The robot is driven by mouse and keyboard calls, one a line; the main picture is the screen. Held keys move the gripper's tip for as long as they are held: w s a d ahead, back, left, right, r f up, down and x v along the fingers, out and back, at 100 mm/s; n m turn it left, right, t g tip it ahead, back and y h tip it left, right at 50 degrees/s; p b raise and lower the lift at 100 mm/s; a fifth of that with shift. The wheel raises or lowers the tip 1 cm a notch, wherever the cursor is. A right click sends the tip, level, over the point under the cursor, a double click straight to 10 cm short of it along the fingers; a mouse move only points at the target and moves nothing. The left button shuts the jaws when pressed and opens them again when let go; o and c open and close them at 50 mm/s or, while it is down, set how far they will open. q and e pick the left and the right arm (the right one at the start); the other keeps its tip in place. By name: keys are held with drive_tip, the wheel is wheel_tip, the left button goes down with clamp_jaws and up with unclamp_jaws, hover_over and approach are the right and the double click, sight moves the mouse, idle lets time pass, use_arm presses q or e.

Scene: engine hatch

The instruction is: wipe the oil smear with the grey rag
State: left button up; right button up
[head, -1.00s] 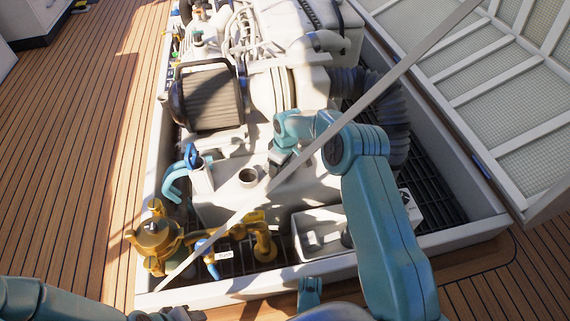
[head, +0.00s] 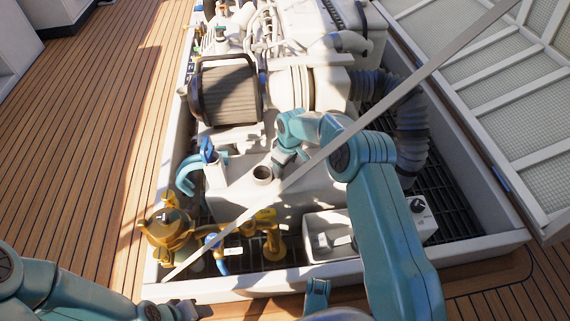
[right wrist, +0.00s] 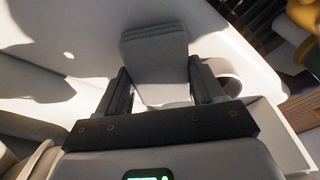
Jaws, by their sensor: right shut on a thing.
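The grey rag (right wrist: 155,62) shows in the right wrist view as a folded, layered pad between the fingers of my right gripper (right wrist: 160,88), which is shut on it. Whether the rag touches the surface is not clear. I cannot make out the oil smear among the shadows. My left gripper (head: 178,311) is at the bottom edge, away from the engine; its jaws are unclear.
A brass strainer (head: 168,228) with yellow pipework stands at the near left of the hatch. A white open tray (head: 325,240) is at the near right. A pale diagonal strut (head: 400,72) crosses the view.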

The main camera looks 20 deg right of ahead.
drive_tip(key=shift+s+d, duration=0.3)
drive_tip(key=shift+s, duration=0.1)
drive_tip(key=shift+s+d+f, duration=0.1)
drive_tip(key=shift+s+d, duration=0.15)
drive_tip(key=shift+d, duration=0.8)
drive_tip(key=shift+s+d+r, duration=0.1)
drive_tip(key=shift+s+d, duration=0.1)
drive_tip(key=shift+d, duration=0.9)
drive_tip(key=shift+s+d+f, duration=0.1)
drive_tip(key=shift+s+d, duration=0.15)
drive_tip(key=shift+d, duration=0.8)
drive_tip(key=shift+r+p, duration=1.9)
drive_tip(key=shift+r, duration=1.15)
wheel_tip(320, 180, up, 3)
drive_tip(key=shift+p, duration=0.95)
